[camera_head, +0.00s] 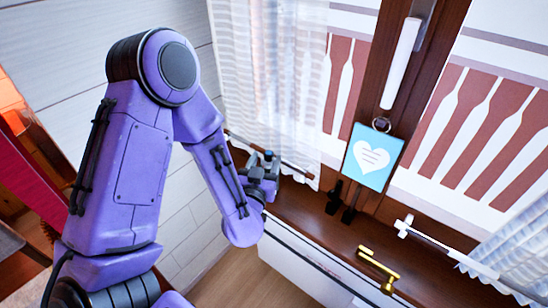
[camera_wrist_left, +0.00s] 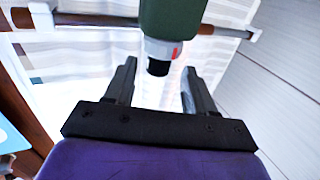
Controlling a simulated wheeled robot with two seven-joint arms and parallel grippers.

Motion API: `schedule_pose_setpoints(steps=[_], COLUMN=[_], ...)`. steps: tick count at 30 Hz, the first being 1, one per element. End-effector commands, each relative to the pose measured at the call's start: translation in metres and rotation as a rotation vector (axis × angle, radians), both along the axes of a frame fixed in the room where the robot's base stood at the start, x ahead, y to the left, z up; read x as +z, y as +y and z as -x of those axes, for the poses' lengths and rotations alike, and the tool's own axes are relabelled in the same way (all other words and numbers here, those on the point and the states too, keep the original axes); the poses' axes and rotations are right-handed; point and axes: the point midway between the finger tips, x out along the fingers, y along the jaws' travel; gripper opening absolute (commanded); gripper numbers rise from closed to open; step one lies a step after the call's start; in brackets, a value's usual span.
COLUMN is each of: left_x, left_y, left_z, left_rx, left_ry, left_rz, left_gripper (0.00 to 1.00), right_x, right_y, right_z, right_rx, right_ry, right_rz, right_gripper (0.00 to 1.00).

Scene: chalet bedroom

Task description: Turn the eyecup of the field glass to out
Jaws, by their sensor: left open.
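The field glass (camera_wrist_left: 172,18) shows at the top of the left wrist view as a dark green body. Its lower end has a pale grey ring (camera_wrist_left: 160,48) with a red mark and a black eyecup end (camera_wrist_left: 158,67). My left gripper (camera_wrist_left: 160,72) is open, its two black fingers on either side of the black end with visible gaps. I cannot tell how deep the eyecup sits between them. In the head view my left gripper (camera_head: 264,172) is over the dark wooden sill by the curtain; the field glass is not clearly made out there.
The brown sill (camera_head: 312,220) runs along the window. On or near it are a brass handle (camera_head: 380,268), a white rod (camera_head: 440,240) and small black items (camera_head: 342,203). A blue heart sign (camera_head: 373,157) hangs on the window frame. Sheer curtains (camera_head: 270,70) hang close to my gripper.

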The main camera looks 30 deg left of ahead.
Motion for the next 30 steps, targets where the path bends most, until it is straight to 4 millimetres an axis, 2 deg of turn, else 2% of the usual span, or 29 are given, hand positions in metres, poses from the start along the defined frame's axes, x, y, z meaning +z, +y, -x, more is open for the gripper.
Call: schedule_pose_setpoints(steps=[1, 6, 10, 17, 22, 26, 30], left_x=[0.005, 0.004, 0.002, 0.001, 0.001, 0.001, 0.0], left_y=[0.004, 0.013, 0.016, 0.016, 0.016, 0.016, 0.016], left_z=[-0.011, -0.037, -0.045, -0.046, -0.046, -0.046, -0.046], left_rx=[0.002, -0.001, -0.001, -0.002, -0.002, 0.003, 0.079], left_ry=[0.0, 0.001, 0.001, 0.001, 0.001, 0.001, 0.0], left_rz=[0.002, 0.001, -0.001, -0.001, -0.001, -0.001, -0.003], left_gripper=[0.55, 0.55, 0.55, 0.55, 0.03, 0.03, 0.03], right_x=[0.01, 0.017, 0.018, 0.017, 0.017, 0.017, 0.013], right_y=[0.0, 0.0, 0.0, 0.0, 0.0, 0.0, 0.0], right_z=[0.0, 0.0, 0.0, 0.0, 0.0, 0.0, 0.0], right_rx=[0.0, 0.0, 0.0, 0.0, 0.0, -0.001, -0.001], right_ry=[0.0, -0.001, -0.001, -0.001, 0.0, 0.0, 0.0], right_rz=[0.0, 0.001, 0.001, 0.001, 0.0, 0.0, 0.0], right_gripper=[0.63, 0.63, 0.63, 0.63, 0.63, 0.63, 0.63])
